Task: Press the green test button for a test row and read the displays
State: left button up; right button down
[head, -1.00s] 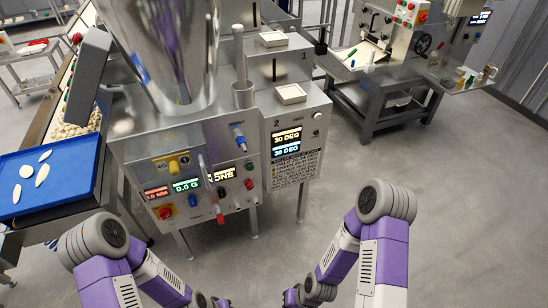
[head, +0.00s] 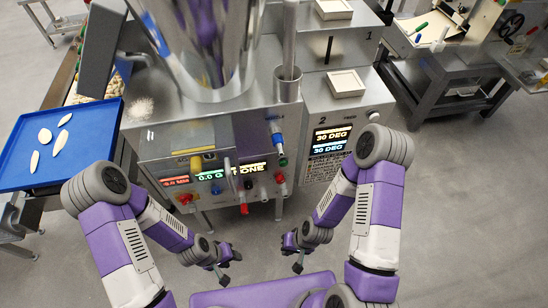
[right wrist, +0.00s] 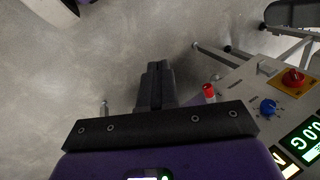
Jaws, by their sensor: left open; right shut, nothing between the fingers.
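A steel machine's front panel (head: 230,195) faces me in the head view. On it, a green button (head: 283,162) sits above a red one at the panel's right; its label is too small to read. The panel has a red display (head: 175,181), a green display (head: 209,175) reading 0.0 G, and a white display (head: 252,168) partly hidden by a lever. Two displays (head: 330,141) on the right cabinet read 30 DEG. My left gripper (head: 230,268) is open, below and in front of the panel. My right gripper (head: 297,264) is shut and empty, apart from it; it also shows in the right wrist view (right wrist: 155,85).
A blue tray (head: 75,176) with several pale pieces is at the left. A shiny hopper (head: 205,45) rises above the panel. A white dish (head: 346,83) sits on the right cabinet. Another steel bench (head: 440,70) stands back right. The floor at the right is clear.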

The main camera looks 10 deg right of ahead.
aim_at(284, 164)
jog(key=w+d+r+n+t+y+b, duration=0.1)
jog(key=w+d+r+n+t+b, duration=0.1)
jog(key=w+r+n+t+b, duration=0.2)
jog(key=w+d+r+n+t+y+b, duration=0.2)
jog(key=w+d+r+n+t+b, duration=0.1)
jog(key=w, duration=0.8)
notch_tip(284, 164, up, 2)
jog(key=shift+r+n+t+y+b, duration=0.1)
jog(key=shift+n+t+y+b, duration=0.25)
jog(key=shift+t+b, duration=0.6)
jog(key=w, duration=0.8)
jog(key=shift+w, duration=0.4)
jog(key=shift+w+a, duration=0.1)
dwell(0.5)
jog(key=shift+w, duration=0.3)
